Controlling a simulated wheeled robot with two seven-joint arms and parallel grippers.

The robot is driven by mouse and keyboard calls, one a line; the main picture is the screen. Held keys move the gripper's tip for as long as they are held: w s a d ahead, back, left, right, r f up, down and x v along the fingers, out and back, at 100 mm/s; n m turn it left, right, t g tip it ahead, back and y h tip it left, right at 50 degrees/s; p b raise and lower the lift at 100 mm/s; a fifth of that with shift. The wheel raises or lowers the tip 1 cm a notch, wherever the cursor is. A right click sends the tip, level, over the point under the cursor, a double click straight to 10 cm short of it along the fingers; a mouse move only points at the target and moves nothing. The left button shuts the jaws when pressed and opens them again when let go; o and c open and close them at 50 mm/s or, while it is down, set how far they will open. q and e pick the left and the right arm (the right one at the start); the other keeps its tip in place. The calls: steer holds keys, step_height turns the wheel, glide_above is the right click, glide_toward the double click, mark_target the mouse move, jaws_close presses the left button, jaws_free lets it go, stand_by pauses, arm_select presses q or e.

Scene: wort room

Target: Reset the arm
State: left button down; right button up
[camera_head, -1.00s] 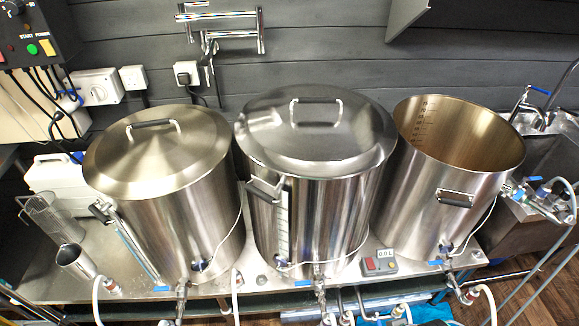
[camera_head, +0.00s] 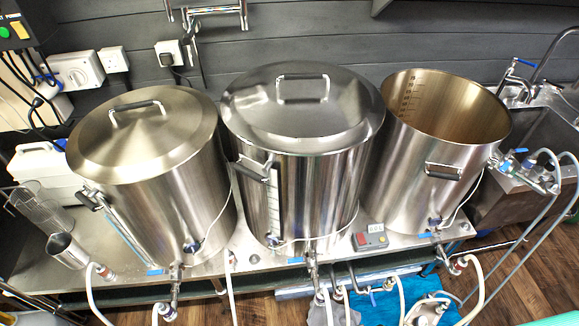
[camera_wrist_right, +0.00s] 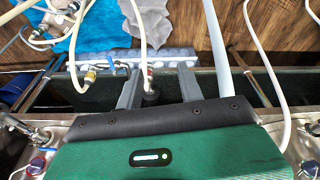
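My right gripper (camera_wrist_right: 160,78) shows in the right wrist view, with its green body at the bottom and two grey fingers spread apart. It is open, and nothing looks clamped between the fingers. Neither gripper's fingers show in the head view, and my left gripper is in no view. Green patches at the bottom corners of the head view look like parts of my arms.
A lidded kettle (camera_head: 150,185), a second lidded kettle (camera_head: 300,185) and an open kettle (camera_head: 425,165) stand on a steel bench (camera_head: 120,285). Taps and hoses (camera_head: 480,285) hang along its front. A sink (camera_head: 535,140) is at right. A blue cloth (camera_head: 425,290) lies on the wooden floor.

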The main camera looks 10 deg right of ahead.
steer(key=s+d+f, duration=0.1)
steer(key=s+f, duration=0.9)
steer(key=f, duration=0.1)
steer(key=s+d+f+g, duration=0.1)
steer(key=s+d+f, duration=0.1)
steer(key=s+f, duration=0.7)
step_height(320, 180, down, 2)
steer(key=shift+s+d+b, duration=0.3)
steer(key=shift+s, duration=0.1)
